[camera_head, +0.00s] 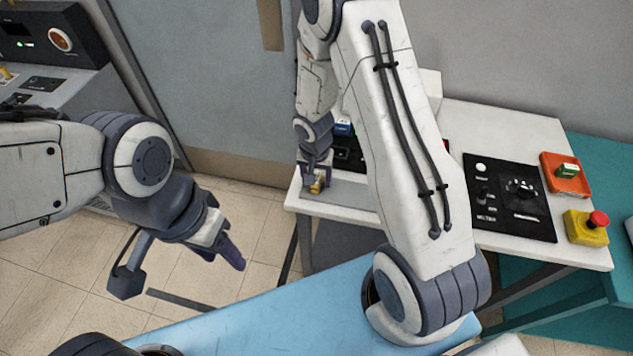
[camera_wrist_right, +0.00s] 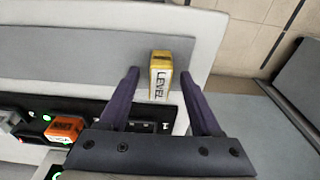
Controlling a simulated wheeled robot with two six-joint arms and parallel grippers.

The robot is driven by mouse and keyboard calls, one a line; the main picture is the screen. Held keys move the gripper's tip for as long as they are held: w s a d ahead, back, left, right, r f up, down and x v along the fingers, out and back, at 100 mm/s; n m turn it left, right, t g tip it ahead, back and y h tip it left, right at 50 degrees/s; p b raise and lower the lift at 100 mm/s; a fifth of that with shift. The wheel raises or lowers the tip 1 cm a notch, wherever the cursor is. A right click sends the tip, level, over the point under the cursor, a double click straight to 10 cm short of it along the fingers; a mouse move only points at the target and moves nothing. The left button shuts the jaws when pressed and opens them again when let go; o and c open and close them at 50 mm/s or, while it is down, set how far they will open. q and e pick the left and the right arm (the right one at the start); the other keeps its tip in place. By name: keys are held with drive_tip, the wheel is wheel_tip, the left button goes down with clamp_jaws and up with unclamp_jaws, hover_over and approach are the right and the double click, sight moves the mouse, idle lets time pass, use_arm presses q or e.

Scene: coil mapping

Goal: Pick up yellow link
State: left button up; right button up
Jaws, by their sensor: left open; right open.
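My left gripper (camera_head: 185,268) is open and empty, over the floor at the left, away from the link.
The white table (camera_head: 455,122) carries a black panel (camera_head: 509,197), an orange tray (camera_head: 564,173) with a green block, and a yellow box with a red button (camera_head: 587,227). An orange block (camera_wrist_right: 65,129) sits on a black strip near my right gripper. A console stands far left.

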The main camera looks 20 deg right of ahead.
drive_tip(key=shift+c, duration=0.3)
clamp_jaws()
drive_tip(key=shift+r, duration=0.15)
